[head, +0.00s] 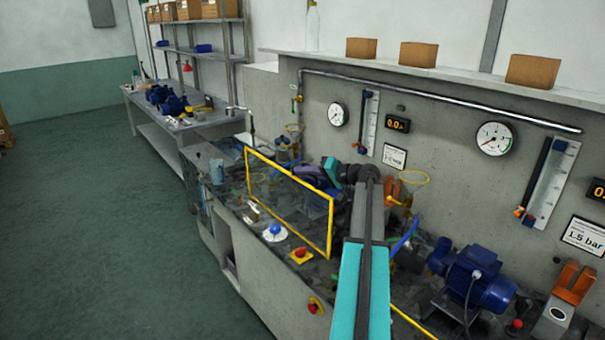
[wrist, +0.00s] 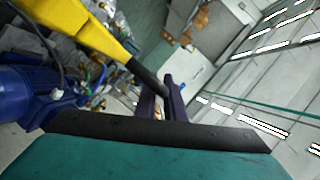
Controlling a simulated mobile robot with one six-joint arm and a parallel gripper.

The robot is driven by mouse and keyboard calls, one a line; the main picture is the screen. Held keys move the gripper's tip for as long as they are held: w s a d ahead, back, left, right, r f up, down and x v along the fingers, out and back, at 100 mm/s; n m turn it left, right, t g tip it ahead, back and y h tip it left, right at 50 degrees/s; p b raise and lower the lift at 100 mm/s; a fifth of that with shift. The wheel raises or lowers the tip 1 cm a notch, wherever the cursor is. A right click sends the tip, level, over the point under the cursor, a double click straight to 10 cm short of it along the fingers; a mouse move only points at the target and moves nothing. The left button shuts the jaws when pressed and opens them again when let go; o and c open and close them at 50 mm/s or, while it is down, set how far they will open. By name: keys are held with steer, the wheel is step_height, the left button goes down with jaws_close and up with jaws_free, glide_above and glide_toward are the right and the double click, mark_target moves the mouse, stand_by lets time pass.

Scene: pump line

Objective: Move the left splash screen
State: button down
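The left splash screen (head: 331,228) is a clear panel in a thin yellow frame. It stands upright along the front of the bench in the head view. In the wrist view its yellow bar (wrist: 80,25) comes in from the upper left and ends in a dark grip. My gripper (head: 309,172) is at the screen's top edge, behind it in the head view. In the wrist view my gripper's purple fingers (wrist: 161,92) are close together around the dark grip, one on each side. The exact contact is small and partly hidden by the fingers.
A blue pump motor (head: 482,277) stands on the bench at right. A blue button (head: 275,232) and a red stop button (head: 300,253) sit before the screen. Gauges and a pipe (head: 440,97) line the wall behind. The floor (head: 100,220) at left is clear.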

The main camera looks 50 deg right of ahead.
mark_target(303, 212)
steer(key=shift+a, duration=0.1)
steer(key=shift+f, duration=0.1)
step_height(303, 212, down, 17)
steer(key=b, duration=1.4)
steer(key=shift+f, duration=0.2)
steer(key=c, duration=1.8)
jaws_free()
steer(key=shift+c, duration=0.2)
steer(key=b+v, duration=0.1)
steer(key=v, duration=1.3)
steer(key=shift+b, duration=0.3)
